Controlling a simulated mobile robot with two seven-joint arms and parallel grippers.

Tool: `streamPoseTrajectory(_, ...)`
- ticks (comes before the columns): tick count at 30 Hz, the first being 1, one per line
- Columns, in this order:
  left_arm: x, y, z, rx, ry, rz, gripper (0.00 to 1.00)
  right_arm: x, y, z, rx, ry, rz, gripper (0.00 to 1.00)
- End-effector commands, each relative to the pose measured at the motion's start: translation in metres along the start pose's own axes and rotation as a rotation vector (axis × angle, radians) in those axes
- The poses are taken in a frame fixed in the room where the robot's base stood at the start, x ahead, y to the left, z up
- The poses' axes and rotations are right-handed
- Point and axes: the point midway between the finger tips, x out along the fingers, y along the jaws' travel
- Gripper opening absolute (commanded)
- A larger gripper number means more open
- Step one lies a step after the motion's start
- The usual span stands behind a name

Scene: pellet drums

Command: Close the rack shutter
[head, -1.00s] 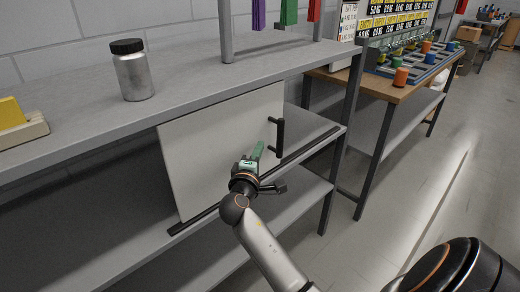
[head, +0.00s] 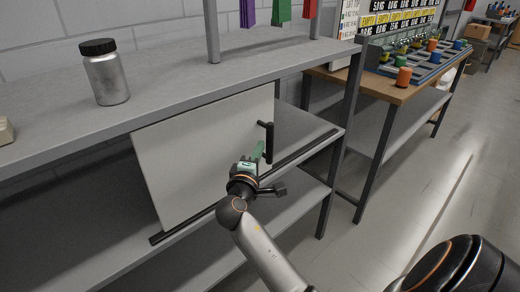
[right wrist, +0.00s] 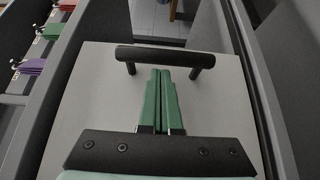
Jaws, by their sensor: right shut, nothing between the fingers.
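The rack shutter (head: 205,160) is a pale flat panel standing under the rack's top shelf, near the left end of a dark rail (head: 302,153). Its black bar handle (head: 269,142) is near its right edge. The handle also shows in the right wrist view (right wrist: 165,56), crossing just ahead of the fingertips. My right gripper (head: 260,148) has green fingers, which are shut together and empty. They are beside the handle on its left in the head view; I cannot tell whether they touch it. My left gripper is not in view.
A metal jar (head: 107,78) with a black lid stands on the grey top shelf (head: 165,92). Purple, green and red items hang above the shelf at the back. A wooden bench (head: 385,92) with coloured cups is to the right. The floor (head: 450,190) at right is clear.

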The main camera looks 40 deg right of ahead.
Motion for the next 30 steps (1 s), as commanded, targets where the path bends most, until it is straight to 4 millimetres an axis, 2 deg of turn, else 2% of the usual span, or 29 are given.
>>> streamPoseTrajectory(20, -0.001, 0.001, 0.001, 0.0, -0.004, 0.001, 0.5, 0.001, 0.0, 0.002, -0.001, -0.001, 0.0, 0.0)
streamPoseTrajectory(26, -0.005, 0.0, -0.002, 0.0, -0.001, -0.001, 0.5, 0.023, 0.002, 0.018, -0.002, -0.004, 0.001, 0.0)
streamPoseTrajectory(30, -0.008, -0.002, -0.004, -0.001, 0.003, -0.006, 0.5, 0.054, 0.002, 0.039, -0.003, -0.006, 0.002, 0.0)
